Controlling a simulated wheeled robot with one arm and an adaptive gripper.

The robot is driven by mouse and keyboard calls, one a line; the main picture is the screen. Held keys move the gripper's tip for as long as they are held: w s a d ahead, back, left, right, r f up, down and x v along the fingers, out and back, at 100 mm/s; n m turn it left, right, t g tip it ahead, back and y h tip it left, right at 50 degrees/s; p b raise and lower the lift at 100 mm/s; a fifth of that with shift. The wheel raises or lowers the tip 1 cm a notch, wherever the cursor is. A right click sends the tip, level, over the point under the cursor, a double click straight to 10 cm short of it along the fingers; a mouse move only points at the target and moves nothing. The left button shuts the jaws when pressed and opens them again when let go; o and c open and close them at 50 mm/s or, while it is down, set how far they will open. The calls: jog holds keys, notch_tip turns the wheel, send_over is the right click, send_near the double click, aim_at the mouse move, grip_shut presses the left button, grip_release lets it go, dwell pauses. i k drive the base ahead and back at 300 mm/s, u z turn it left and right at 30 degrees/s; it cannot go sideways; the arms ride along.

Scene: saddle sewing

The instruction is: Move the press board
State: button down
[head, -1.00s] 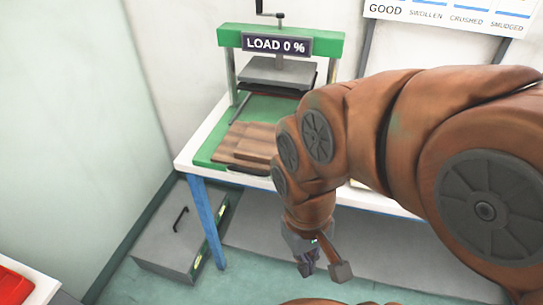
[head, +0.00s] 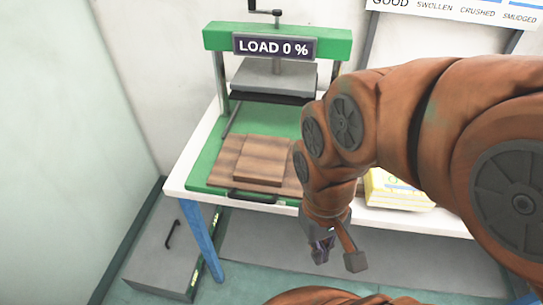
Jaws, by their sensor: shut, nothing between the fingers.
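A brown wooden board (head: 228,164) lies flat on the green base (head: 207,181) of the press. A smaller wooden block (head: 262,160) rests on it, and my arm hides the right end of the wood. A dark handle (head: 252,197) sits at the base's front edge. The grey press plate (head: 272,76) hangs raised behind the wood, under the green crossbar with a sign reading LOAD 0 %. My gripper (head: 338,257) is shut and empty. It points down in front of the table, to the right of the wood and apart from it.
The press stands on a white table (head: 185,172) with blue legs. A yellow and white stack (head: 392,190) lies right of my arm on the table. A grey box (head: 160,255) with a handle is on the floor at left. Walls close off the back and left.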

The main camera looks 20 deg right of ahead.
aim_at(259, 164)
jog(key=u, duration=0.5)
jog(key=k, duration=1.15)
jog(key=u, duration=0.4)
jog(key=i, duration=0.7)
jog(key=u, duration=0.55)
